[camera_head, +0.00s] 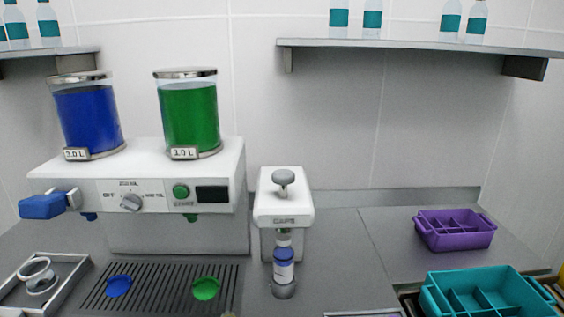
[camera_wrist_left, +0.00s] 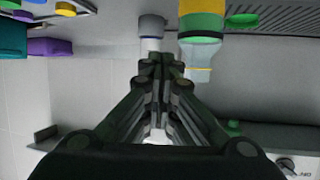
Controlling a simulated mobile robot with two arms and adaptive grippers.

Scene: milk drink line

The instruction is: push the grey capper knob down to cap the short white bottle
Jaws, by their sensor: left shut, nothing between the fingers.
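The grey capper knob (camera_head: 283,177) stands raised on a short stem on top of the white capper (camera_head: 284,208) in the head view. The short white bottle (camera_head: 284,272), with a blue band, stands upright under the capper in a grey round seat (camera_head: 284,291). A green part shows above the bottle, below the capper; I cannot tell whether it touches the bottle. My left gripper (camera_wrist_left: 160,67) is shut and empty in the left wrist view and hides what lies behind it. The head view shows neither gripper.
The dispenser (camera_head: 170,180), with blue and green tanks, stands left of the capper. A slotted drip tray (camera_head: 160,290) lies before it. Purple (camera_head: 455,240) and teal (camera_head: 440,305) crates are right. A yellow-green object (camera_wrist_left: 203,22) lies near my left fingers.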

